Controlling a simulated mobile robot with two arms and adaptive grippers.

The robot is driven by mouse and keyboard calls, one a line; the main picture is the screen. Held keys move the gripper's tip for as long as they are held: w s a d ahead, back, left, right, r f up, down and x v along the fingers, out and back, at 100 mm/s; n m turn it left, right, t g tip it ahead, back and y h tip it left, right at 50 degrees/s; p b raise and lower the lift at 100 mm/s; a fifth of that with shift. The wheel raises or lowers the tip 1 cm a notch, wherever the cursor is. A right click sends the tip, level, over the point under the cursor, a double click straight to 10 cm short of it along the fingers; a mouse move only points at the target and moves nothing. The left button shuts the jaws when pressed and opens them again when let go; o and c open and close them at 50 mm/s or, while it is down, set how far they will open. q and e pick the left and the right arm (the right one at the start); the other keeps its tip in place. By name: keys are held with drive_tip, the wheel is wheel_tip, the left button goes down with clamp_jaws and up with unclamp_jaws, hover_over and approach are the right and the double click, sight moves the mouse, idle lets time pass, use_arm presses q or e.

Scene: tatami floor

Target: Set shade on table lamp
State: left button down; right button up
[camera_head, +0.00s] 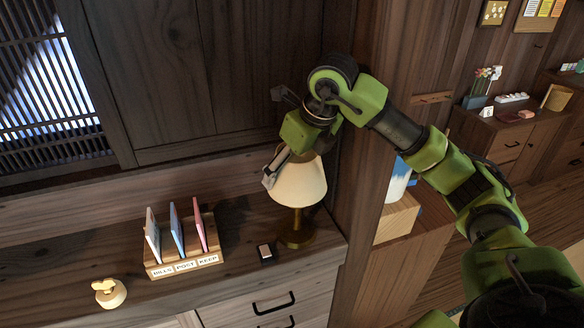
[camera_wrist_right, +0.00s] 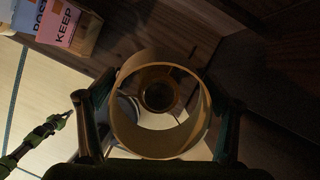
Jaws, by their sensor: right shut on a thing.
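The cream lampshade (camera_head: 299,182) is upright over the brass-brown lamp base (camera_head: 295,236), whose stem shows below its rim. My right gripper (camera_head: 285,166) is shut on the lampshade at its upper left side in the head view. In the right wrist view the lampshade (camera_wrist_right: 126,128) is an open ring between the two fingers of my right gripper (camera_wrist_right: 158,112). The round lamp base (camera_wrist_right: 159,93) shows through it, slightly above the ring's centre. Whether the lampshade rests on the stem is not clear. My left arm shows at the left edge of the wrist view, its gripper too small to read.
The lamp stands at the right end of a wooden cabinet top (camera_head: 110,262), near a wooden post. A letter rack (camera_head: 186,262) with several envelopes, a small dark box (camera_head: 265,253) and a cream ornament (camera_head: 109,292) are to its left. A wooden wall rises behind.

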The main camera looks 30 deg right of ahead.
drive_tip(key=shift+f+b, duration=2)
drive_tip(key=shift+f, duration=0.45)
idle(0.5)
drive_tip(key=o, duration=1.1)
drive_tip(key=shift+r+p, duration=2.25)
drive_tip(key=shift+r, duration=0.8)
drive_tip(key=shift+f, duration=0.1)
